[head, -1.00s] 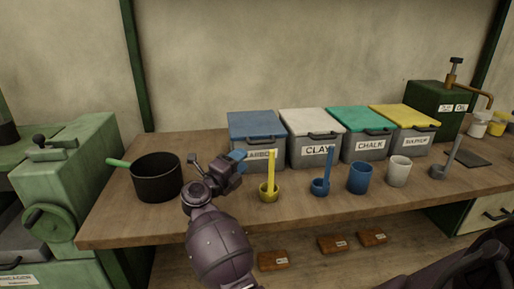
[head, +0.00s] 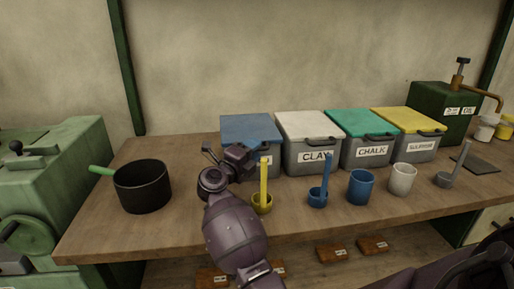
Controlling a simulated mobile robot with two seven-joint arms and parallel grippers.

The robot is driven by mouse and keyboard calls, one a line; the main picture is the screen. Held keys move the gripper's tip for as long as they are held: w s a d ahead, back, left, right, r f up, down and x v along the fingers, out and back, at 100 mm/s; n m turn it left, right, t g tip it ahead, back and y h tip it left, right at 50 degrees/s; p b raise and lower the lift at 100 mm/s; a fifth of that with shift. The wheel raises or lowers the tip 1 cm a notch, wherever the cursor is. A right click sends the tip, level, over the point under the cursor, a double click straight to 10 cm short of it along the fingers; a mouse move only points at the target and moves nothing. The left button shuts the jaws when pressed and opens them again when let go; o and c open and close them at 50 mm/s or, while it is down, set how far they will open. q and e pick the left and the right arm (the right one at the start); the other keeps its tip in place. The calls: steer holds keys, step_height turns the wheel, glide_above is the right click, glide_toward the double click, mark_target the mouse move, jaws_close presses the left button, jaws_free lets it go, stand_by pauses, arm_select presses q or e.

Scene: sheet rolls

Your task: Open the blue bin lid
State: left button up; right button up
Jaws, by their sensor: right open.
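The blue bin lid (head: 250,129) lies flat and closed on a grey bin at the left end of a row of lidded bins. My right gripper (head: 243,157) is open and empty, just in front of this bin. It covers much of the bin's front, its label and the lid's handle area. I cannot tell whether the gripper touches the lid or handle. My left gripper is not in view.
A black pot (head: 142,188) stands on the left of the bench. A yellow ladle cup (head: 262,204) stands close right of my arm, then a blue ladle cup (head: 317,197) and a blue cup (head: 361,187). The white-lidded CLAY bin (head: 309,128) adjoins the blue-lidded bin.

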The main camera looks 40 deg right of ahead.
steer(key=shift+w+d+r, duration=0.1)
steer(key=shift+d, duration=0.25)
jaws_close()
